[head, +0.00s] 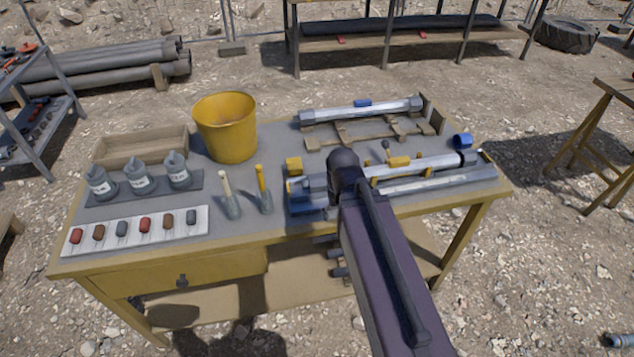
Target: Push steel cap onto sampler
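A long pale tube with a metallic sheen (430,166), probably the sampler, lies along the right half of the workbench. It has yellow blocks along it and a dark band near its right end. A similar tube (360,110) with grey ends lies on a wooden cradle behind it. I cannot pick out a separate steel cap for certain. My dark arm rises from the bottom and crosses in front of the near tube's left part. My gripper cannot be made out; the arm may hide it, with whatever it may hold.
On the bench (270,233) are a yellow bucket (226,128), a wooden tray (140,147), grey bottles (140,181), a white sample board (190,226), two upright-handled tools (265,190) and a blue ring (462,140). A yellow trestle (588,140) stands right. Gravelly ground at right is largely open.

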